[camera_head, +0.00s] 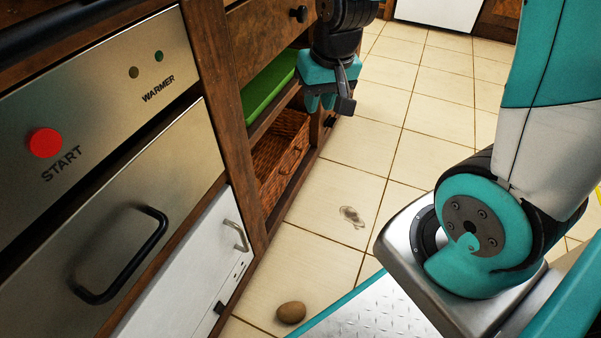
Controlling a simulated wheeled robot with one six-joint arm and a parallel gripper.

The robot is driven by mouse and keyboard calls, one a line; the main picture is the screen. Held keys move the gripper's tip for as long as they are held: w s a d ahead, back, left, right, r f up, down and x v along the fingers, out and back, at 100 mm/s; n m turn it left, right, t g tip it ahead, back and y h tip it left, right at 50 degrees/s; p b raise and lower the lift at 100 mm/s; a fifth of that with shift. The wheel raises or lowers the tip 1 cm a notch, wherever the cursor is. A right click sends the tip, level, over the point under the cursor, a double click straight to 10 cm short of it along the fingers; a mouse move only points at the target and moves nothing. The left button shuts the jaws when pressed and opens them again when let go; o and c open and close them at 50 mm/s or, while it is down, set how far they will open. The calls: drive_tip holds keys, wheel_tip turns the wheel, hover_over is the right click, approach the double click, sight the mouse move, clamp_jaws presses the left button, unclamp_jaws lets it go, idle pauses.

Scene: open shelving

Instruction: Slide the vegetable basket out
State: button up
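A brown wicker basket (281,156) sits on the low open shelf of the wooden unit, with its woven front facing the aisle. Its inside is hidden by the shelf above, so I cannot see any vegetables.
A green tray (266,92) lies on the shelf above the basket, under a wooden drawer (262,35). A steel warmer (110,180) stands at the left. A brown egg-shaped object (291,312) and a small greyish item (351,216) lie on the tiled floor, which is otherwise mostly clear.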

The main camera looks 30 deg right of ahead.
drive_tip(key=w+d+f+m, duration=0.4)
drive_tip(key=w+f+m, duration=0.1)
drive_tip(key=w+f, duration=0.3)
drive_tip(key=m, duration=0.4)
approach(300, 156)
drive_tip(key=shift+g+y, duration=0.3)
drive_tip(key=shift+y, duration=0.1)
drive_tip(key=f+b, duration=0.2)
drive_tip(key=b, duration=0.1)
drive_tip(key=w+f+b, duration=0.1)
drive_tip(key=f+b, duration=0.5)
drive_tip(key=b, duration=0.1)
drive_tip(key=shift+w+a+f, duration=0.15)
drive_tip(key=shift+w+f, duration=0.05)
drive_tip(key=shift+w, duration=0.15)
drive_tip(key=shift+c, duration=0.5)
clamp_jaws()
